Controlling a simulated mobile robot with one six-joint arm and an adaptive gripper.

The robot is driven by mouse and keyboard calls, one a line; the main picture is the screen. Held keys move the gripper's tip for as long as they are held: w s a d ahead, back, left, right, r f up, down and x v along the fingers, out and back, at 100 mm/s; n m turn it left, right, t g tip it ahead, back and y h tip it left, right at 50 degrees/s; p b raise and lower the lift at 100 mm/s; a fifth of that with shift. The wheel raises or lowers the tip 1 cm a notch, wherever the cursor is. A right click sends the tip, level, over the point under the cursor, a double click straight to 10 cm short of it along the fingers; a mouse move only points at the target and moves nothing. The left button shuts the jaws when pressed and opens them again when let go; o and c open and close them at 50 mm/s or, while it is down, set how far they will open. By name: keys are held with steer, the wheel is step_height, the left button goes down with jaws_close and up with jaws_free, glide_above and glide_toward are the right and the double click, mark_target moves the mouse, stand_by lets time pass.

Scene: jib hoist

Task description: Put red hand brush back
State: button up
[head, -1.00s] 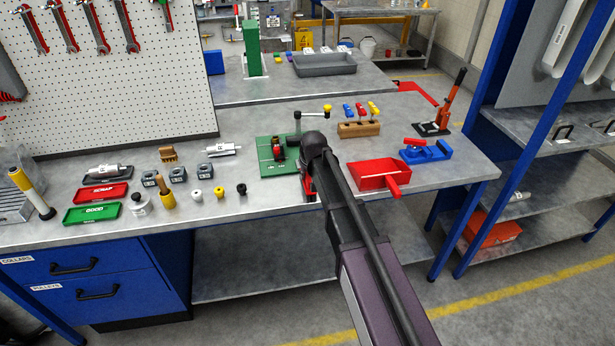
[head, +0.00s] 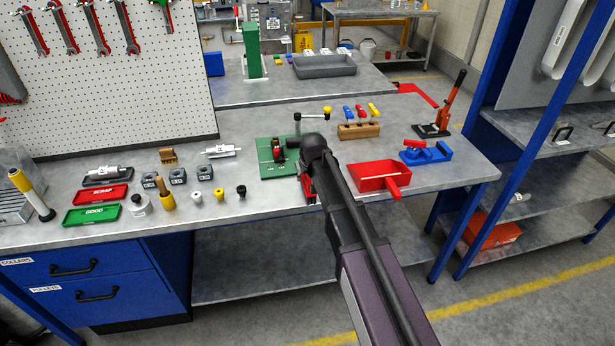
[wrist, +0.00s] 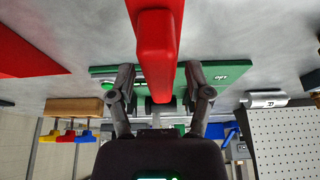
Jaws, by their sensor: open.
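The red hand brush (wrist: 156,45) shows in the wrist view as a long red piece running from the top edge down between my fingers. My gripper (wrist: 158,72) is open, one finger on each side of its end, with gaps visible. Its bristles are not clear to see. In the head view a bit of red (head: 307,186) shows beside my arm's end on the bench, mostly hidden by the arm. The red dustpan (head: 375,184) lies to the right of it, handle toward the bench's front; a red surface also shows at left in the wrist view (wrist: 25,45).
A green board with a fixture (head: 267,168) sits just left of my arm. A wooden block with coloured-handled tools (head: 358,131) and a blue clamp (head: 428,155) stand behind and right.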

steer(key=p+v, duration=1.1)
steer(key=v, duration=0.1)
stand_by(0.5)
steer(key=shift+r, duration=0.1)
steer(key=shift+s+d, duration=0.1)
steer(key=shift+d, duration=0.05)
stand_by(0.5)
steer(key=s+d+f+m+g+h, duration=0.1)
steer(key=s+d+m+g, duration=0.2)
steer(key=s+d, duration=1.8)
steer(key=shift+s+d+f+g, duration=0.2)
steer(key=shift+f+g, duration=0.05)
steer(key=shift+g, duration=0.35)
steer(key=shift+c, duration=0.6)
